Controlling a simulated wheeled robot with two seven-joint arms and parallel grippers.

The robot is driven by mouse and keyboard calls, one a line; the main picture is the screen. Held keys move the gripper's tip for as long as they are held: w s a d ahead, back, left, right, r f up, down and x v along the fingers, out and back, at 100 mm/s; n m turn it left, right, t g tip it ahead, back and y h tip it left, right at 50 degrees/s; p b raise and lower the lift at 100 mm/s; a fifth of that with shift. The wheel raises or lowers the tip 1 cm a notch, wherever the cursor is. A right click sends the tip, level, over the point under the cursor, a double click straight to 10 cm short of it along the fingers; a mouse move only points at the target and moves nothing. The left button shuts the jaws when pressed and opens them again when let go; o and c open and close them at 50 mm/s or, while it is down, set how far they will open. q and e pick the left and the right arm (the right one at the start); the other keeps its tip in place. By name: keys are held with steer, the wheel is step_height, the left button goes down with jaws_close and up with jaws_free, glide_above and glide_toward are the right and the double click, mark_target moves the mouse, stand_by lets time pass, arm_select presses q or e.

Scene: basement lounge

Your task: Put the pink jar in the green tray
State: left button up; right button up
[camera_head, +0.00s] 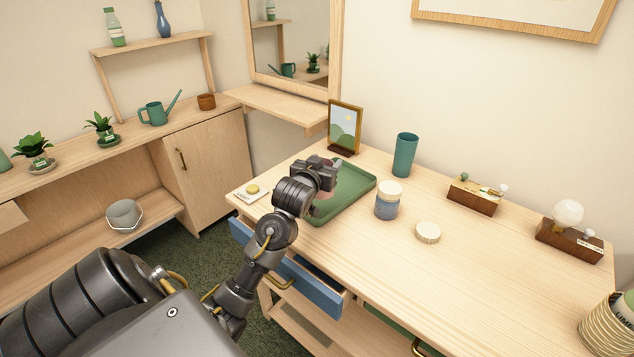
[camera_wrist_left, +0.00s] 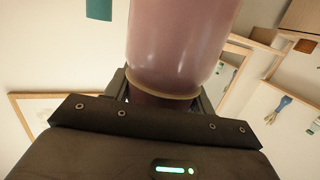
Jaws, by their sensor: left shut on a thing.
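The pink jar (camera_wrist_left: 178,45) fills the upper middle of the left wrist view, with a tan band near the end that sits between the fingers. My left gripper (camera_head: 322,184) is shut on it. In the head view the gripper is over the left part of the green tray (camera_head: 358,190), and the gripper hides most of the jar. The tray lies on the wooden desk near its far left end. I cannot tell whether the jar touches the tray floor. My right gripper is not in view.
A teal cup (camera_head: 404,155) and a picture frame (camera_head: 344,126) stand behind. A blue drawer (camera_head: 310,285) juts out below.

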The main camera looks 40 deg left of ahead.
arm_select(q)
steer(key=a+f, duration=0.1)
steer(key=f, duration=0.1)
steer(key=w+a+f, duration=0.1)
steer(key=f, duration=0.2)
steer(key=a+f, duration=0.1)
steer(key=f, duration=0.1)
steer(key=shift+w+a+f+p, duration=0.2)
steer(key=shift+a+f+p, duration=0.2)
steer(key=shift+f, duration=0.35)
steer(key=o, duration=1.2)
steer(key=shift+f, duration=0.1)
steer(key=shift+c, duration=0.2)
